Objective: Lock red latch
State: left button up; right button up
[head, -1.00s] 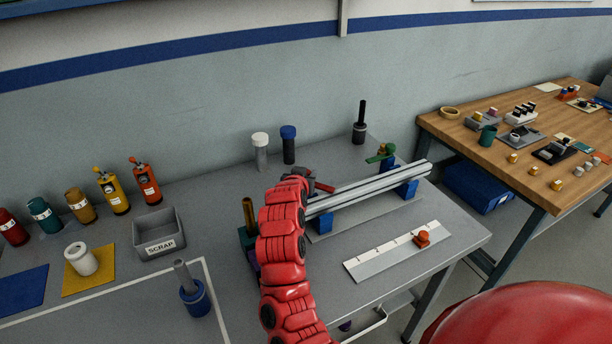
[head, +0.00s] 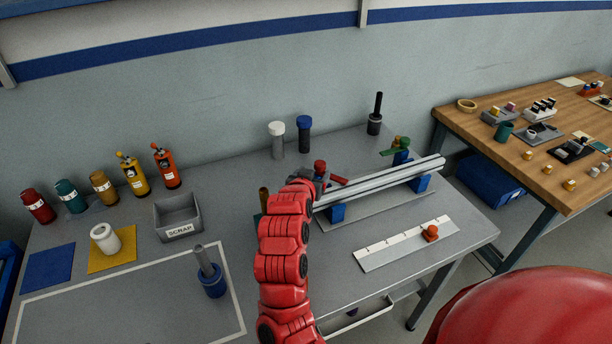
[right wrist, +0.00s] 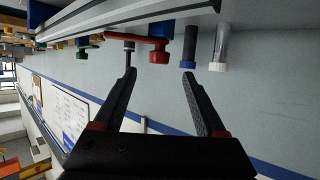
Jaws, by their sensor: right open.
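The red latch (head: 338,180) is at the left end of the pale rail (head: 380,183), with a red knob beside it. In the right wrist view the red latch (right wrist: 145,41) is a bar with a round red knob at one end, lying beyond the fingertips. My right gripper (right wrist: 158,72) is open and empty, with the red knob framed between its fingertips but apart from them. In the head view my red right arm hides most of that gripper. A green latch (head: 394,149) is at the rail's far end. My left gripper is not in view.
White-capped (head: 277,141) and blue-capped (head: 304,134) cylinders stand behind the latch. A dark post (head: 375,115) stands further right. A ruler plate (head: 390,249) with a red slider lies in front of the rail. The scrap bin (head: 178,215) is at left.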

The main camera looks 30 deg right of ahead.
jog(key=p+v, duration=0.2)
jog(key=v, duration=0.7)
jog(key=shift+f, duration=0.1)
